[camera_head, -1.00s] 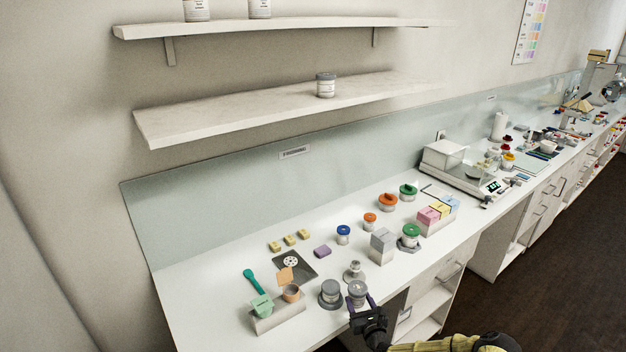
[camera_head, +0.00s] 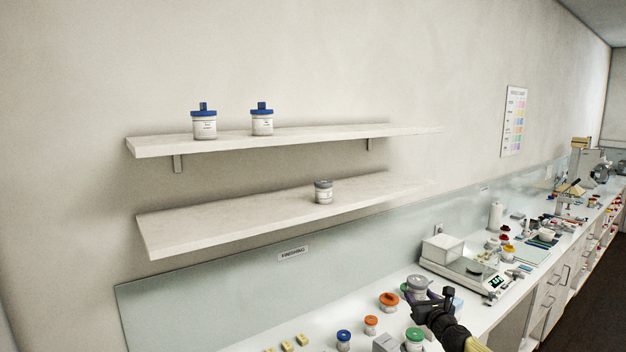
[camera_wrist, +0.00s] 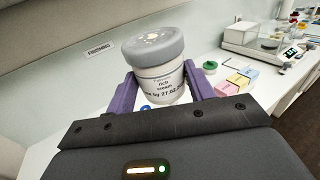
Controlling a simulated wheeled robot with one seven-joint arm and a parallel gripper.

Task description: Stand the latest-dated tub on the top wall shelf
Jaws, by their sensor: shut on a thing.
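My gripper (camera_head: 428,298) is shut on a white tub with a grey lid (camera_head: 417,283), held up above the bench. In the wrist view the tub (camera_wrist: 158,82) stands slightly tilted between the purple fingers. Its label reads "old cream" and a use-by date starting 27.02; the year is cut off. The lower shelf (camera_head: 250,215) bears one grey-lidded tub (camera_head: 323,192).
The right half of the top shelf is clear. The lower shelf sits close beneath it. On the bench are orange-lidded tubs (camera_head: 389,301), a blue-lidded tub (camera_head: 343,340), a green-lidded tub (camera_head: 414,339) and a balance with a clear cover (camera_head: 443,249).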

